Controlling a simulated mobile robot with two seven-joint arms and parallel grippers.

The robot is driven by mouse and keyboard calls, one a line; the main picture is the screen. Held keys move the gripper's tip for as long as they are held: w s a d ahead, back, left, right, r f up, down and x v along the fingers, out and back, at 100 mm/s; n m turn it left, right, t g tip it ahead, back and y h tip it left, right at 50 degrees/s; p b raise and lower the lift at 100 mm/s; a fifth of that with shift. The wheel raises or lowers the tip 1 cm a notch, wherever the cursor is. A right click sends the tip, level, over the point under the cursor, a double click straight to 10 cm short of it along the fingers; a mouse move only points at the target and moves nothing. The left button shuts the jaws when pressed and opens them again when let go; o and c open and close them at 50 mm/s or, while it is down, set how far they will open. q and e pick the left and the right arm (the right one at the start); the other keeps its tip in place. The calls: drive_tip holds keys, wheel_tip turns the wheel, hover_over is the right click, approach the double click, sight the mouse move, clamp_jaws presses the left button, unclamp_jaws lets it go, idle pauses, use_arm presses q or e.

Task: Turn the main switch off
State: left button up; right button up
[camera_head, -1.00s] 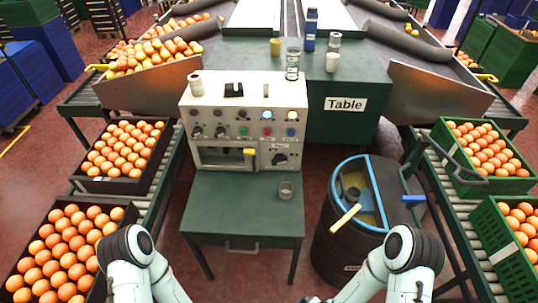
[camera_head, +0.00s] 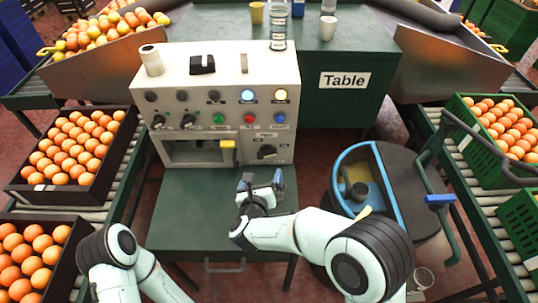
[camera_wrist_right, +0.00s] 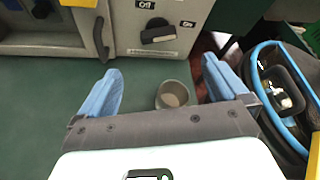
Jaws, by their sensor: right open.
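The control panel (camera_head: 215,100) stands on the green table. A black rotary switch (camera_head: 267,152) sits at its lower right; I take it to be the main switch. In the right wrist view the switch (camera_wrist_right: 158,30) has its bar roughly level, with an "Off" label above it and another label below. My right gripper (camera_head: 263,180) is open and empty above the green tabletop, in front of and below the switch, not touching it. A small cup (camera_wrist_right: 173,94) shows between its fingers in the wrist view. My left arm shows at lower left; its gripper is out of view.
Several knobs, buttons and lamps line the panel above. A round black bin with a blue rim (camera_head: 343,165) stands to the right. Crates of oranges (camera_head: 120,150) stand on both sides.

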sight(267, 157)
use_arm(q)
drive_tip(key=shift+w+a+f+t+b, duration=0.2)
drive_tip(key=shift+w+a+f+b, duration=0.1)
drive_tip(key=shift+w+f, duration=0.3)
drive_tip(key=shift+w+a+f+t+b, duration=0.2)
drive_tip(key=shift+w+f+b, duration=0.15)
drive_tip(key=shift+w, duration=0.3)
use_arm(e)
drive_tip(key=x, duration=1.4)
drive_tip(key=shift+f, duration=0.4)
drive_tip(key=shift+c, duration=0.3)
drive_tip(key=c, duration=1)
